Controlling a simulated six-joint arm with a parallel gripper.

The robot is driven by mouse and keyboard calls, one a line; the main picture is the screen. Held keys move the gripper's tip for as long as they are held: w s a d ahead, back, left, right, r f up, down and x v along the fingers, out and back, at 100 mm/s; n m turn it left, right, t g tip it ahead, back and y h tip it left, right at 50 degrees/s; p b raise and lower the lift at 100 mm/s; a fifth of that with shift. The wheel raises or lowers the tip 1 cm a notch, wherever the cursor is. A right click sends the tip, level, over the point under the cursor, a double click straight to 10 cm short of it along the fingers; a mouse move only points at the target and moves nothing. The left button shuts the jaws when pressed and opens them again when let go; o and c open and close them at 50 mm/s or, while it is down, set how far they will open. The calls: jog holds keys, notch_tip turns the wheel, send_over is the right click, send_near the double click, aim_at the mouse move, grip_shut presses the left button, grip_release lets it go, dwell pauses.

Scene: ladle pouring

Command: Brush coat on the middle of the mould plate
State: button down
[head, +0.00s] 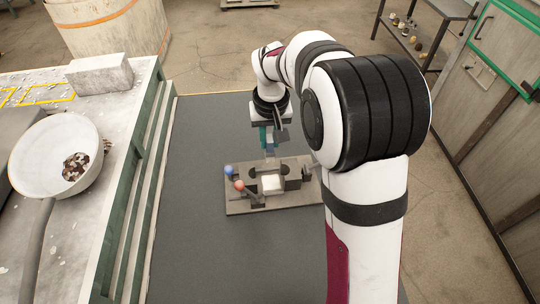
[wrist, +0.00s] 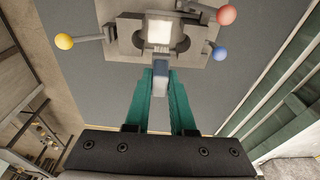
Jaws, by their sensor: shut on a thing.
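The mould plate (head: 272,184) is a pale, bright square in the middle of a dark holder on the floor mat; it also shows at the top of the wrist view (wrist: 159,33). My gripper (head: 267,141) points down just behind the plate in the head view. Its teal fingers (wrist: 160,74) are shut on a grey block-like piece, seemingly the brush (wrist: 160,86). The brush's lower end is close to the plate's far side in the head view; I cannot tell whether it touches. Any coat on the plate cannot be made out.
The holder's base (head: 240,208) carries levers with a blue knob (head: 228,170) and a red knob (head: 239,185); a yellow knob (wrist: 64,41) shows in the wrist view. A ladle (head: 58,155) with mottled contents lies on the left bench. The grey mat (head: 200,260) is clear around the base.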

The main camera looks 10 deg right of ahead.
jog(key=shift+f, duration=5.3)
jog(key=shift+f, duration=0.6)
jog(key=shift+d, duration=0.1)
jog(key=shift+d, duration=0.55)
jog(key=shift+a, duration=1.3)
jog(key=shift+d, duration=1.35)
jog(key=shift+s+a, duration=0.1)
jog(key=shift+a, duration=1.25)
jog(key=shift+d, duration=0.1)
